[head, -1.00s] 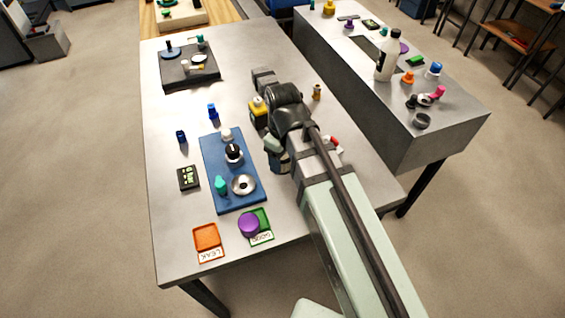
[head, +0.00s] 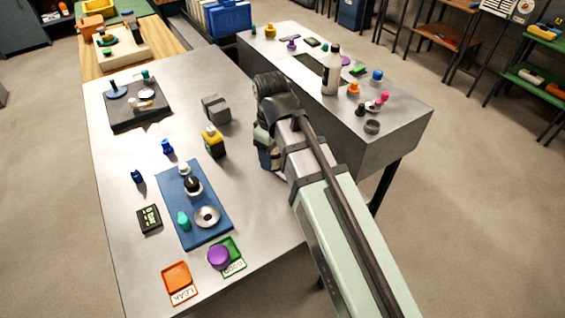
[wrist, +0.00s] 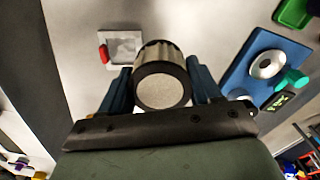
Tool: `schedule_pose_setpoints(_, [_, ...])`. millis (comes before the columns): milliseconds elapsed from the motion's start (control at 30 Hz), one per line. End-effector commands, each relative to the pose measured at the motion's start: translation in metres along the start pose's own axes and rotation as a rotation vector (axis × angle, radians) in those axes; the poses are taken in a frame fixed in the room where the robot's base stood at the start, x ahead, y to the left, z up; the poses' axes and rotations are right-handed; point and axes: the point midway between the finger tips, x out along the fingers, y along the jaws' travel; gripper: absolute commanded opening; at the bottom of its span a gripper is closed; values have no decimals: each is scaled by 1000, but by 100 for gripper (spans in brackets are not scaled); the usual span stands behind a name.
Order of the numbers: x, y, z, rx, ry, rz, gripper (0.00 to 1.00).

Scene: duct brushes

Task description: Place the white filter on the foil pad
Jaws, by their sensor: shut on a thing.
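The white filter (wrist: 163,82) is a pale ribbed cylinder with a black rim and an off-white round end. In the wrist view, the blue fingers of my gripper (wrist: 160,76) are shut on its two sides. The foil pad (wrist: 123,46) is a silver square on the table, up and left of the filter in that view, with a red piece at its left edge. In the head view my gripper (head: 268,152) is over the right part of the grey table. The filter and the foil pad cannot be made out there, behind my arm.
A blue mat (head: 218,228) with several small parts lies left of my gripper. Orange (head: 176,276) and green (head: 238,250) trays lie at the front. A side bench (head: 400,122) with a white bottle (head: 331,72) stands right.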

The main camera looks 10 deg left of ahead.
Motion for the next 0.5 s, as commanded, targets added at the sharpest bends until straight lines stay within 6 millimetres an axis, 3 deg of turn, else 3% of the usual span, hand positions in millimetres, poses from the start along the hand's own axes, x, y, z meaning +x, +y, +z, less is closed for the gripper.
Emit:
schedule_pose_setpoints(300, [-6, 63, 21, 172, 0, 0, 33])
schedule_pose_setpoints(500, [-7, 64, 16, 324, 0, 0, 33])
